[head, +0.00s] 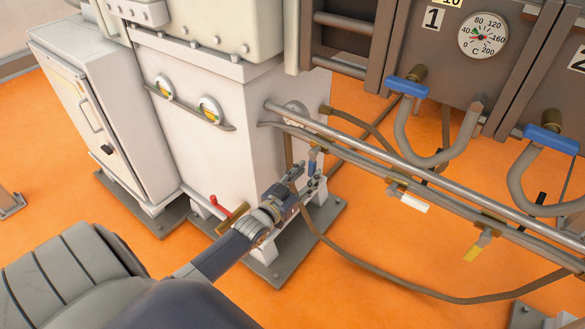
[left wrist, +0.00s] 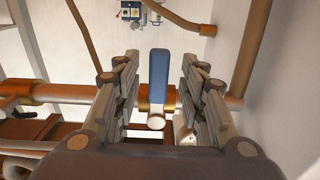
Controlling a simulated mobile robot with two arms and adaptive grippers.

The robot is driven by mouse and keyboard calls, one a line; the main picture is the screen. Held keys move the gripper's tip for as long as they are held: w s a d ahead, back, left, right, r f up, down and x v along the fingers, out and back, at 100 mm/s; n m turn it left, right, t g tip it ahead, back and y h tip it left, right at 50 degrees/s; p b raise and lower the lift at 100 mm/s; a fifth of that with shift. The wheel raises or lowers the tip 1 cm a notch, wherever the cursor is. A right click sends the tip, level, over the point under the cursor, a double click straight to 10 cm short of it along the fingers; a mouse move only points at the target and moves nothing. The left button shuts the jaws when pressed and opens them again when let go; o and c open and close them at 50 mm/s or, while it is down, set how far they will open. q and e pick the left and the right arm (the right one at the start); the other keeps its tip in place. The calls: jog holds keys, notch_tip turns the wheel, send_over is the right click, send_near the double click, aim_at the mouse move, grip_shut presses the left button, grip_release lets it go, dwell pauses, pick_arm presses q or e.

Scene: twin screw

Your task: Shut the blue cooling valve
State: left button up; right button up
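A small blue valve handle (head: 312,160) shows beside the pipes, at the corner of the white machine base in the head view. In the left wrist view the blue handle (left wrist: 159,75) stands upright between my finger pads, in front of a brass fitting. My left gripper (head: 308,178) is open at this handle, and its fingers (left wrist: 159,95) have a gap on each side of it. Whether the handle is deep between the fingers is hard to tell. My right gripper is in neither view.
Larger blue handles (head: 408,87) and (head: 550,139) sit on hoses under the brown barrel panels. A white handle (head: 414,203), a yellow handle (head: 474,253) and a red handle (head: 219,206) are nearby. A long pipe (head: 400,166) and a drooping hose (head: 400,287) run right of my gripper.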

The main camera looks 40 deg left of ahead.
pick_arm(q)
jog(key=s, duration=1)
jog(key=shift+s, duration=0.35)
